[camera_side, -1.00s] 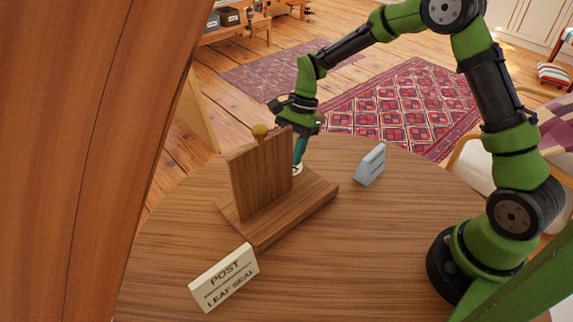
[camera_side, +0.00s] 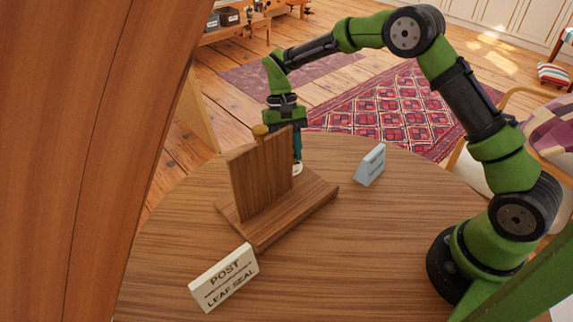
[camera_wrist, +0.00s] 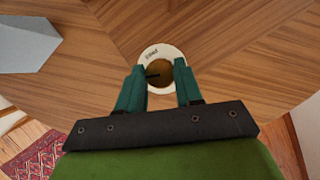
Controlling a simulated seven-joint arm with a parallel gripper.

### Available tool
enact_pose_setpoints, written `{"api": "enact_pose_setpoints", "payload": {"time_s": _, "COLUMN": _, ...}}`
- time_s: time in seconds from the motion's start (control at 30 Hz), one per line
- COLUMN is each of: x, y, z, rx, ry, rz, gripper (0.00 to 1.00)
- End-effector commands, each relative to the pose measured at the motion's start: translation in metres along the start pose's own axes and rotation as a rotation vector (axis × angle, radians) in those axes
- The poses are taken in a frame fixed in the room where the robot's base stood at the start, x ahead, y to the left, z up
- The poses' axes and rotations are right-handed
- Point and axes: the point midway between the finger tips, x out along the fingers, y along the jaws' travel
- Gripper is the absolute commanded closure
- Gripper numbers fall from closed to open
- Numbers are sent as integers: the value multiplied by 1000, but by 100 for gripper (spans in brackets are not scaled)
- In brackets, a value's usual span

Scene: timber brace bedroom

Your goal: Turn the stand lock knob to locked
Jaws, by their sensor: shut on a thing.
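The lock knob (camera_wrist: 158,73) is a round brown knob with a dark line pointing left, in the wrist view. It sits on a white round dial (camera_wrist: 147,52) with small lettering along its far edge, too blurred to read surely. My gripper (camera_wrist: 160,76) is shut on the knob, one teal finger on each side. My gripper (camera_side: 297,160) is behind the board; the white dial edge (camera_side: 297,171) shows there, but the knob is hidden.
A grey wedge-shaped sign (camera_side: 370,165) stands on the round table (camera_side: 370,240) to the right of the stand. A cream block (camera_side: 224,278) reading "POST" and "LEAF SEAL" stands in front. The table's right side is largely clear.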

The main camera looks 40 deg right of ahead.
Motion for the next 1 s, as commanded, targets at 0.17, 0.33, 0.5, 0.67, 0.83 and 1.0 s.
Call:
{"api": "enact_pose_setpoints", "payload": {"time_s": 0.17, "x": -2, "y": -2, "z": -1, "rx": -139, "ry": 8, "rz": 55, "gripper": 95}}
{"api": "enact_pose_setpoints", "payload": {"time_s": 0.33, "x": -2, "y": -3, "z": -1, "rx": -242, "ry": 8, "rz": 98, "gripper": 95}}
{"api": "enact_pose_setpoints", "payload": {"time_s": 0.5, "x": -2, "y": -3, "z": -1, "rx": -312, "ry": 9, "rz": 126, "gripper": 95}}
{"api": "enact_pose_setpoints", "payload": {"time_s": 0.67, "x": -2, "y": -3, "z": -1, "rx": -350, "ry": 11, "rz": 143, "gripper": 95}}
{"api": "enact_pose_setpoints", "payload": {"time_s": 0.83, "x": -2, "y": -4, "z": -1, "rx": -366, "ry": 10, "rz": 148, "gripper": 95}}
{"api": "enact_pose_setpoints", "payload": {"time_s": 1.0, "x": -2, "y": -3, "z": -1, "rx": -367, "ry": 10, "rz": 149, "gripper": 95}}
